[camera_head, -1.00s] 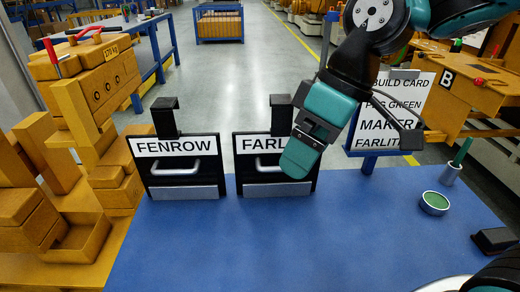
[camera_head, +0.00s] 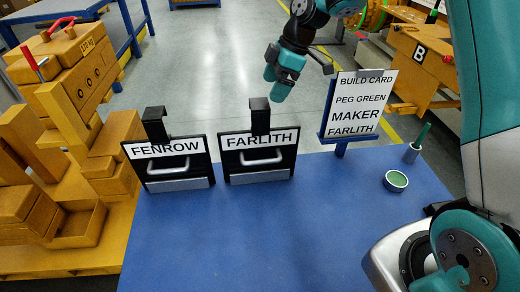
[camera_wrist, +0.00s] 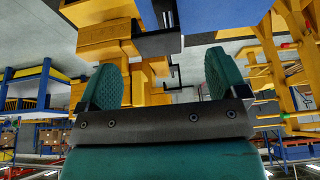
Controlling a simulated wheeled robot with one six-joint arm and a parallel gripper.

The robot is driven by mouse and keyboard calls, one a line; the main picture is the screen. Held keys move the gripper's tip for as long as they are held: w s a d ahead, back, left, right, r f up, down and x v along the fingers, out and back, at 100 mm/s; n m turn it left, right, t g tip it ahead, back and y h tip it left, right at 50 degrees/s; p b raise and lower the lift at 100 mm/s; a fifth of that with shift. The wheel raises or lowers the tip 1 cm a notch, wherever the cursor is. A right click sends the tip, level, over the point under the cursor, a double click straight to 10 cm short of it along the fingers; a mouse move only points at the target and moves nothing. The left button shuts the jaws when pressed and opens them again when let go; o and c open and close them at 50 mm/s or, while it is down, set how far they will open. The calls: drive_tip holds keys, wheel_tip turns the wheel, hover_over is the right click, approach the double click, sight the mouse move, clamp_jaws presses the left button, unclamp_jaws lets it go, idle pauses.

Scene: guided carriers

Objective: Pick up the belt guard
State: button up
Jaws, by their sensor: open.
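Two black guard panels, each with a pale handle, a grey lower strip and a black hook on top, stand side by side at the table's far edge. The left one is the FENROW guard (camera_head: 168,163); the right one is the FARLITH guard (camera_head: 258,158), fully visible. A build card (camera_head: 359,103) on a blue stand reads "PEG GREEN, MAKER FARLITH". My gripper (camera_head: 279,88) hangs beyond and above the FARLITH guard, apart from it. In the wrist view my gripper (camera_wrist: 160,82) has its two green fingers spread, with nothing held between them.
The blue table (camera_head: 255,240) is clear in front of the guards. A green peg (camera_head: 421,136) stands in a small holder at right, near a round green-topped dish (camera_head: 396,181). A yellow carrier (camera_head: 65,165) borders the left; a yellow B station (camera_head: 420,57) stands behind right.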

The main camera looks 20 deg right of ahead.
sight(260, 103)
drive_tip(key=shift+x, duration=1)
drive_tip(key=shift+w+a+f+p, duration=0.1)
drive_tip(key=shift+a+f+p, duration=0.3)
drive_tip(key=shift+p, duration=0.35)
drive_tip(key=p+x, duration=0.2)
drive_tip(key=x, duration=0.1)
drive_tip(key=shift+w+a+f, duration=0.2)
drive_tip(key=shift+w+a, duration=0.05)
drive_tip(key=shift+a, duration=0.1)
drive_tip(key=shift+a+f, duration=0.1)
drive_tip(key=shift+f, duration=0.3)
clamp_jaws()
drive_tip(key=shift+w+r, duration=0.1)
